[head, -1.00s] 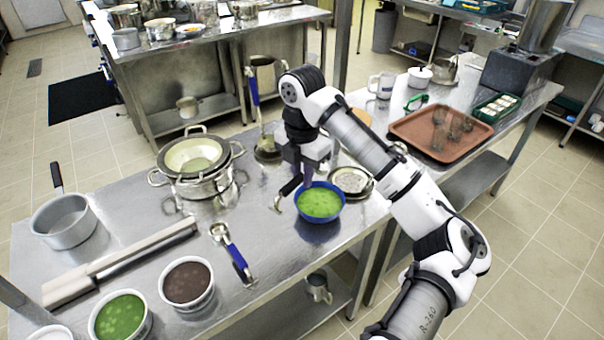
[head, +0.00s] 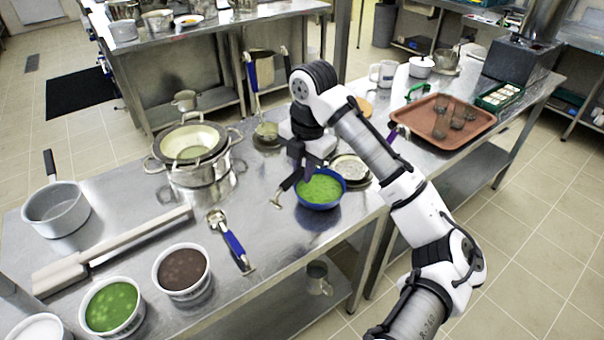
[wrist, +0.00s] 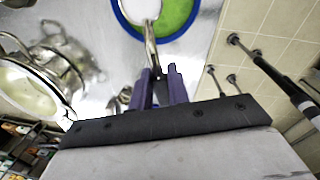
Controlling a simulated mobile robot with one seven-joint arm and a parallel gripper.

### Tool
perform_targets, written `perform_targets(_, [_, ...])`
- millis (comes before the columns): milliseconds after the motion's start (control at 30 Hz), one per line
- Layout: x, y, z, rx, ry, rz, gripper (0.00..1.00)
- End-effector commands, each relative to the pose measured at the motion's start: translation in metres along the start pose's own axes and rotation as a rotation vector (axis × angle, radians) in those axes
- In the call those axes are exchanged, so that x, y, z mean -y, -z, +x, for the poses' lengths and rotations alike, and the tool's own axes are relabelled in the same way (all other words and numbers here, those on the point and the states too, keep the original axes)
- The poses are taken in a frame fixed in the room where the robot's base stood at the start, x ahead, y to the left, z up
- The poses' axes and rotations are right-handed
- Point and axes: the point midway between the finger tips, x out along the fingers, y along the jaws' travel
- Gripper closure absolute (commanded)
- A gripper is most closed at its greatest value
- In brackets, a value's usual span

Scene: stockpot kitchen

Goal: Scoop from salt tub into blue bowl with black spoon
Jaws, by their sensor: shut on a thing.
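The blue bowl (head: 321,203) holds green contents and stands near the table's front edge; part of it shows at the top of the wrist view (wrist: 124,27). My gripper (head: 308,174) is beside and partly over its left rim. Its purple fingers (wrist: 161,86) are shut on the black spoon (head: 290,181), whose metal shaft (wrist: 150,48) runs toward the bowl in the wrist view. The spoon's far end looks pale against the green; I cannot tell whether it carries anything. A white tub (head: 38,330), likely the salt tub, is cut off at the bottom left.
A green tub (head: 112,323), a brown tub (head: 183,289) and a blue-handled scoop (head: 233,245) lie to the left. A steel pot (head: 195,172) stands behind them. A strainer-like round dish (head: 351,168) is close right of the bowl; a brown tray (head: 425,132) lies farther right.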

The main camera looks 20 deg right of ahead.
Motion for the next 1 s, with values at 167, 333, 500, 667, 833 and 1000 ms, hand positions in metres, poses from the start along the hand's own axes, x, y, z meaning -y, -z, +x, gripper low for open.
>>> perform_targets(167, [0.002, 0.0, 0.005, -0.001, -0.069, 0.001, 1.0])
perform_targets(333, [0.004, 0.0, 0.004, 0.0, -0.134, 0.0, 1.0])
perform_targets(500, [0.006, 0.0, 0.004, -0.001, -0.199, 0.001, 1.0])
perform_targets(667, [0.007, 0.0, 0.003, -0.001, -0.264, -0.001, 1.0])
perform_targets(833, [0.01, 0.0, 0.002, -0.001, -0.341, -0.001, 1.0])
perform_targets(1000, [0.014, -0.001, 0.002, 0.001, -0.435, 0.002, 1.0])
